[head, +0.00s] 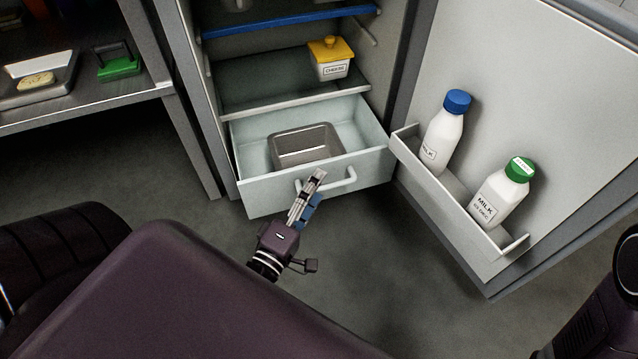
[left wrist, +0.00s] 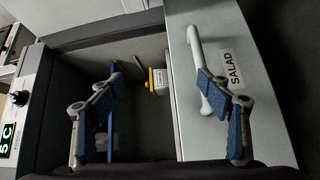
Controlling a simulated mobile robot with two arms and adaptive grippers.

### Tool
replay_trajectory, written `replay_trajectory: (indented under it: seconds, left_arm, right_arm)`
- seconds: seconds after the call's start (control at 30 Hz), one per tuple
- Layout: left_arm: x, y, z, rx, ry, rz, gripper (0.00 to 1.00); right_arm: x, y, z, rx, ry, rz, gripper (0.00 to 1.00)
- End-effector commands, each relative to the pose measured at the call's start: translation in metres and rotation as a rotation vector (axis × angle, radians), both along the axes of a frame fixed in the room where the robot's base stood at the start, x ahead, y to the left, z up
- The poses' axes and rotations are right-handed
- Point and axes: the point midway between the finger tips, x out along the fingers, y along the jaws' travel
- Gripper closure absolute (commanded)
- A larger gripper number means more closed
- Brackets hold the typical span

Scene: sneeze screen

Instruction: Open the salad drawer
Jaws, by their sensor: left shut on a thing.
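The pale salad drawer (head: 275,197) at the bottom of the fridge is pulled partway out in the head view. A grey metal tray (head: 305,143) is inside it. Its white bar handle (head: 343,183) is on the front. In the left wrist view, the drawer front (left wrist: 265,125) carries a SALAD label, and the handle (left wrist: 196,50) passes beside the right finger of my left gripper (left wrist: 165,95). My right gripper is out of view.
The fridge door (head: 505,65) stands open at right, with a blue-capped milk bottle (head: 445,133) and a green-capped one (head: 499,195) in its rack. A yellow-lidded cheese box (head: 331,60) sits on a shelf above. A metal counter (head: 110,96) is at left.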

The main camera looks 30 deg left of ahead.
Motion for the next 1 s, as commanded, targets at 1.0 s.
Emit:
replay_trajectory:
  seconds: [1.0]
  left_arm:
    - [-0.024,0.0,-0.004,-0.004,0.0,0.003,0.72]
  right_arm:
    - [0.008,0.0,-0.005,-0.002,0.03,-0.001,0.6]
